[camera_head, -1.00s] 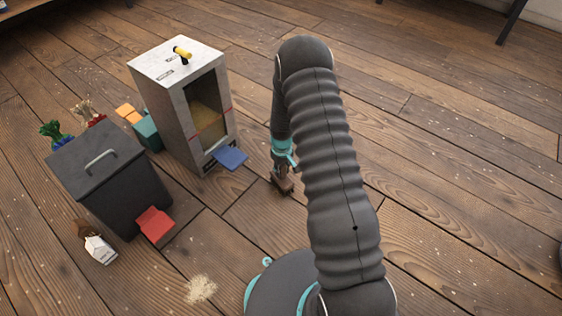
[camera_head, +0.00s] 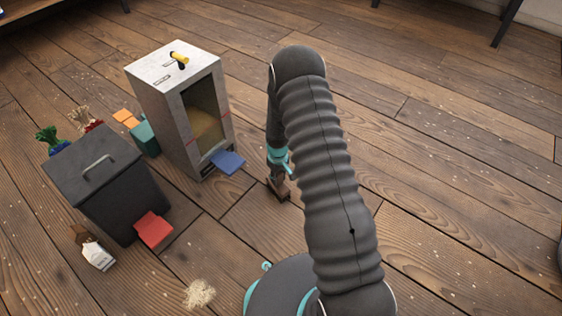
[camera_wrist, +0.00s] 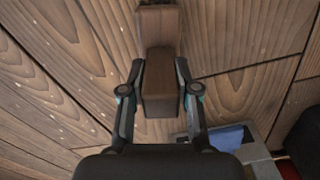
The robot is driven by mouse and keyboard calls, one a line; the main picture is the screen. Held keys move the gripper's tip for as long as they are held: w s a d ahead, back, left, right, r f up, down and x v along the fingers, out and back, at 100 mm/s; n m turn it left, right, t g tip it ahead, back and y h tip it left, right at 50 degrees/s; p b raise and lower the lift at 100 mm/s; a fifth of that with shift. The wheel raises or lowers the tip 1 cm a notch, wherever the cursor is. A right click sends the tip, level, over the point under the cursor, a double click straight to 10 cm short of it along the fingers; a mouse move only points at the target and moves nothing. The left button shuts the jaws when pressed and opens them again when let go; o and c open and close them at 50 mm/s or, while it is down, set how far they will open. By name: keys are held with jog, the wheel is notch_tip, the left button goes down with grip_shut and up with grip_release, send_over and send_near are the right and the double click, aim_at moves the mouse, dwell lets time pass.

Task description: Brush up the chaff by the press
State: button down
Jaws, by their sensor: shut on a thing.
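My gripper (camera_head: 277,176) is shut on a brown wooden brush (camera_head: 278,189). In the wrist view the brush's block-shaped handle (camera_wrist: 160,82) sits between both fingers. Its bristles cannot be made out. The brush is low, near the floor; I cannot tell whether it touches. A pale, straw-coloured pile of chaff (camera_head: 199,293) lies on the planks at the bottom, left of my base and well apart from the brush. A tall grey box (camera_head: 181,121) with a yellow-handled lever on top, probably the press, stands left of my gripper.
A blue flap (camera_head: 227,162) juts from the grey box near my gripper. A dark lidded bin (camera_head: 107,186) with a red flap (camera_head: 153,230) stands at the left. A small white-and-brown packet (camera_head: 97,254) lies before it. The floor right of my arm is open.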

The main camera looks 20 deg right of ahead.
notch_tip(320, 180, up, 2)
jog(key=shift+w+r+p, duration=0.15)
jog(key=shift+r+p, duration=0.05)
jog(key=shift+p, duration=0.3)
jog(key=shift+d+r+p, duration=0.2)
jog(key=shift+r+p, duration=0.1)
jog(key=shift+r, duration=0.25)
jog(key=shift+d+r+p, duration=0.15)
jog(key=shift+r+p, duration=0.1)
jog(key=shift+r, duration=0.25)
jog(key=shift+r+p, duration=0.85)
jog(key=shift+r, duration=0.9)
